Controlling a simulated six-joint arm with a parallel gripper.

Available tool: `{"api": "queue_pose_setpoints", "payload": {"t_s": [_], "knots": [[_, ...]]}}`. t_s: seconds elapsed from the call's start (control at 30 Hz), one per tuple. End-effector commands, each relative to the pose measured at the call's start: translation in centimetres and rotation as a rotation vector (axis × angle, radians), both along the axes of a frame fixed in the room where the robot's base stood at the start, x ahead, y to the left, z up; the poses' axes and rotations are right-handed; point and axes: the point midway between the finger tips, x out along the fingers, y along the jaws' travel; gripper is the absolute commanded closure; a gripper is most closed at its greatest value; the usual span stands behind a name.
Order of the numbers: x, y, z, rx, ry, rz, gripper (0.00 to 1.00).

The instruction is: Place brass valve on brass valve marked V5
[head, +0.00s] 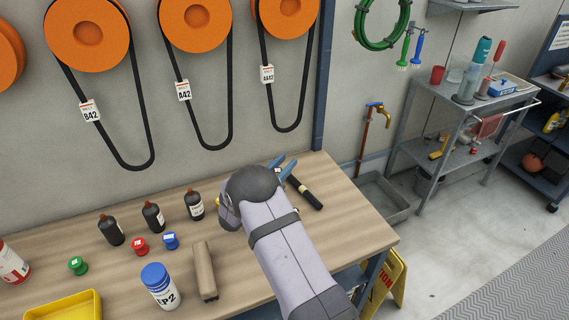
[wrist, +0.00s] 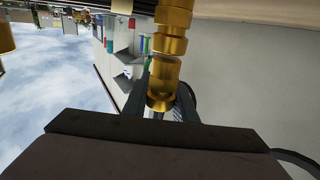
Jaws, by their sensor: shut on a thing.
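In the wrist view a brass valve (wrist: 165,75), a stack of golden hex and round sections, stands between the fingers of my gripper (wrist: 160,102). My gripper is shut on its lower end. More brass (wrist: 174,20) continues above it to the top edge, and I cannot tell whether this is the same part or a second one. A small yellow bit (head: 217,201) shows just beside the wrist. No V5 marking is readable in either view.
On the wooden bench (head: 345,215) stand dark bottles (head: 153,216), coloured caps (head: 171,240), a blue-lidded jar (head: 160,285), a brown block (head: 204,270) and a yellow tray (head: 70,308). A black-handled tool (head: 304,192) lies right of my wrist. Belts (head: 148,165) hang on the wall behind.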

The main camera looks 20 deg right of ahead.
Motion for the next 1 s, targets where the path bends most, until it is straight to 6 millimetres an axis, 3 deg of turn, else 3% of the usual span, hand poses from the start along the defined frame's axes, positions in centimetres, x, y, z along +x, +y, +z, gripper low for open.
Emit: {"api": "queue_pose_setpoints", "payload": {"t_s": [0.47,0.5,0.57,1.0], "knots": [[0.0,0.0,-0.72,0.0,-0.001,0.0,1.0],[-0.01,-0.01,-0.64,0.0,0.0,0.0,0.68],[-0.01,-0.01,-0.62,0.0,0.0,0.0,0.56],[-0.04,0.08,-0.15,0.0,0.0,0.0,0.56]]}}
